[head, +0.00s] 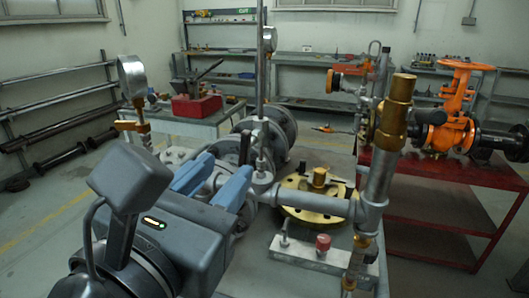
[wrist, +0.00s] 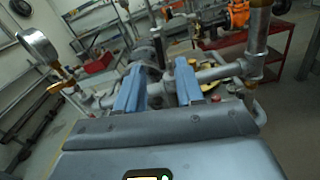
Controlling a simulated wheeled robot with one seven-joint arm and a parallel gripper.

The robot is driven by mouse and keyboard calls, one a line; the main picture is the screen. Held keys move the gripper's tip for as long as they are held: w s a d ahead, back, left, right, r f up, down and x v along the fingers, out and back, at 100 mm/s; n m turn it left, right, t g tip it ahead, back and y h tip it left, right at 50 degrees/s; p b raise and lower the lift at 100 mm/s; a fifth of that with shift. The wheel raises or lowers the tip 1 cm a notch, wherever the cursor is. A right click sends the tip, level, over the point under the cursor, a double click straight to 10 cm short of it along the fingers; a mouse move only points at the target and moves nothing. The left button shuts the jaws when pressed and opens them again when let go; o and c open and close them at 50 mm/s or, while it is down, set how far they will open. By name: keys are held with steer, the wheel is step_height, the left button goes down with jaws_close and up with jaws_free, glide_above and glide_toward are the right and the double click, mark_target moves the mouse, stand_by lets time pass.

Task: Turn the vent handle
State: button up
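My gripper (head: 215,180) is open, its two blue fingers apart. In the wrist view the gripper (wrist: 158,78) shows nothing clearly clamped between its fingers. The grey pipe assembly (head: 290,199) lies just beyond the fingertips and crosses behind them. A slim dark upright bar (head: 245,148) stands beyond the fingers, near a round grey flange (head: 275,132). It may be the vent handle, but I cannot tell for sure. My fingers hide part of the pipework, and contact with it cannot be made out.
A pressure gauge (head: 132,78) stands at the left. A thick upright pipe with a brass top (head: 401,87) rises at the right. A brass flange (head: 318,216) and a red knob (head: 323,243) are near the bench front. An orange valve (head: 455,133) sits on a red table (head: 452,168).

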mark_target(243, 152)
steer(key=x, duration=0.7)
steer(key=shift+w+f, duration=0.1)
jaws_close()
